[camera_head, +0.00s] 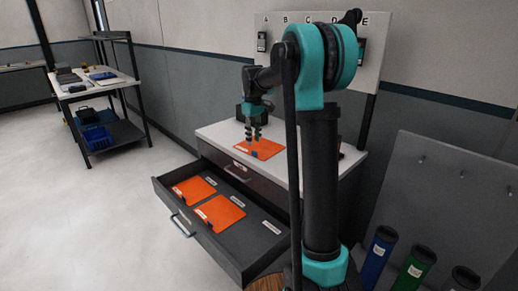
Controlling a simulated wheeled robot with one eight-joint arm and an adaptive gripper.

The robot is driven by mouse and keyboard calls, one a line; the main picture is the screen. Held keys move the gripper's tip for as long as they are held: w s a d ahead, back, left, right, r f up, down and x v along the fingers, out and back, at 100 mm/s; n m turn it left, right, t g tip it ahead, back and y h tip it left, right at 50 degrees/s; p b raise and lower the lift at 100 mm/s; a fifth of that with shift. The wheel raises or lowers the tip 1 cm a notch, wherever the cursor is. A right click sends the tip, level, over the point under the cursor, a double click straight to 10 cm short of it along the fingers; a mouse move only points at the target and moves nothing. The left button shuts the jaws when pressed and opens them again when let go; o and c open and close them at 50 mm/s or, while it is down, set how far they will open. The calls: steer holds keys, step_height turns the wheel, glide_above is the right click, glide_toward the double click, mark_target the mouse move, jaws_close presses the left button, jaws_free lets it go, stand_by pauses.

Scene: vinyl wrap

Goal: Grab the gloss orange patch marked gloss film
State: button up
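Three orange patches are in view, each with a small blue piece at an edge. One orange patch (266,148) lies on the white top of the drawer cabinet. Two more lie in the open drawer: a far-left patch (194,189) and a nearer patch (220,213). Small white labels lie by them, too small to read, and I cannot tell gloss from another finish. My gripper (253,138) points down just above the patch on the cabinet top. Its two fingers show a gap with nothing visible between them. Contact with the patch cannot be made out.
The open drawer (252,243) juts out from the cabinet (210,133). A board with letters (276,36) stands behind. Blue (377,257) and green (413,267) rolls stand at the lower right. A shelf cart (103,83) is at the left. The floor between is clear.

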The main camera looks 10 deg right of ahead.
mark_target(253, 148)
steer(key=shift+s+f, duration=0.1)
steer(key=shift+f, duration=2.5)
jaws_close()
